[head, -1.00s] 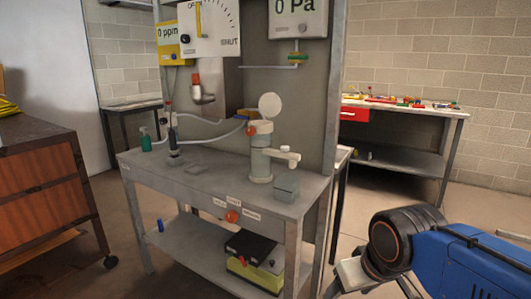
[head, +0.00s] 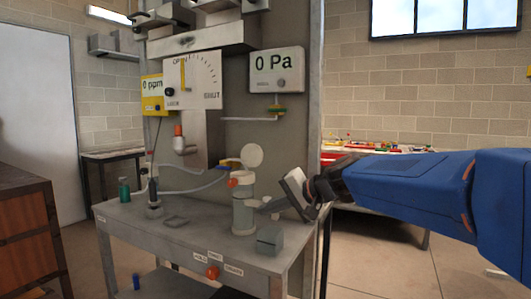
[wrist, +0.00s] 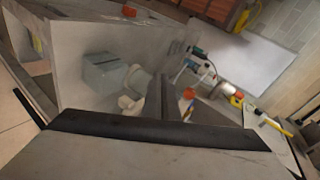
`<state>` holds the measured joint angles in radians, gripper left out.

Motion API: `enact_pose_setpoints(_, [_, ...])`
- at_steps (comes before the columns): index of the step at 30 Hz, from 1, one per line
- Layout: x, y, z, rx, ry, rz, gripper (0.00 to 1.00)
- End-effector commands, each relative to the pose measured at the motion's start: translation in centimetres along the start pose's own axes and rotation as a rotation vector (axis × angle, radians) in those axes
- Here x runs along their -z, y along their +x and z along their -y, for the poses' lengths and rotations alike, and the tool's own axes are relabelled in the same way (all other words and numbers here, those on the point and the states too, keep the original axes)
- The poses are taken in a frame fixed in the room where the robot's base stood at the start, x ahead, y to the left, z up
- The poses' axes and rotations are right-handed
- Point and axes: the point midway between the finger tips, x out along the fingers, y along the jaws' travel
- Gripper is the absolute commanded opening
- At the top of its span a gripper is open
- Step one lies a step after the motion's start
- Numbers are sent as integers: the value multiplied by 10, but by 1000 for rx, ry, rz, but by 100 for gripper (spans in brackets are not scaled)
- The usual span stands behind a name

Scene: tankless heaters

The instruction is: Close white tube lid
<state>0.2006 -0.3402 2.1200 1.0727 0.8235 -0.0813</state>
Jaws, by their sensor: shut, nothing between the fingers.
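The white tube (head: 243,208) stands upright on the grey workbench. Its round white lid (head: 253,155) is open, standing up above the tube top near an orange-red part. My gripper (head: 264,207) reaches in from the right, with its fingers beside the tube's right side, below the lid. I cannot tell whether they touch the tube. The fingers are shut and empty. In the wrist view my gripper (wrist: 170,80) points towards the bench, and its fingers partly hide the pale tube (wrist: 136,80).
A grey box (head: 270,239) sits on the bench right of the tube. A green bottle (head: 124,191) and a dark stand (head: 153,197) are at the left. A wall panel with a dial gauge (head: 195,85) and a pressure display (head: 277,70) rises behind.

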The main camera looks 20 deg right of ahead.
Motion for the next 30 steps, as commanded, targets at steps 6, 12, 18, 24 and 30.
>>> enact_pose_setpoints(6, [117,15,54,218,237,-124,0])
enact_pose_setpoints(12, [202,14,78,371,398,-214,0])
enact_pose_setpoints(18, [235,11,85,433,459,-250,0])
enact_pose_setpoints(24, [242,27,91,436,464,-250,0])
enact_pose_setpoints(30, [252,57,103,435,463,-248,0])
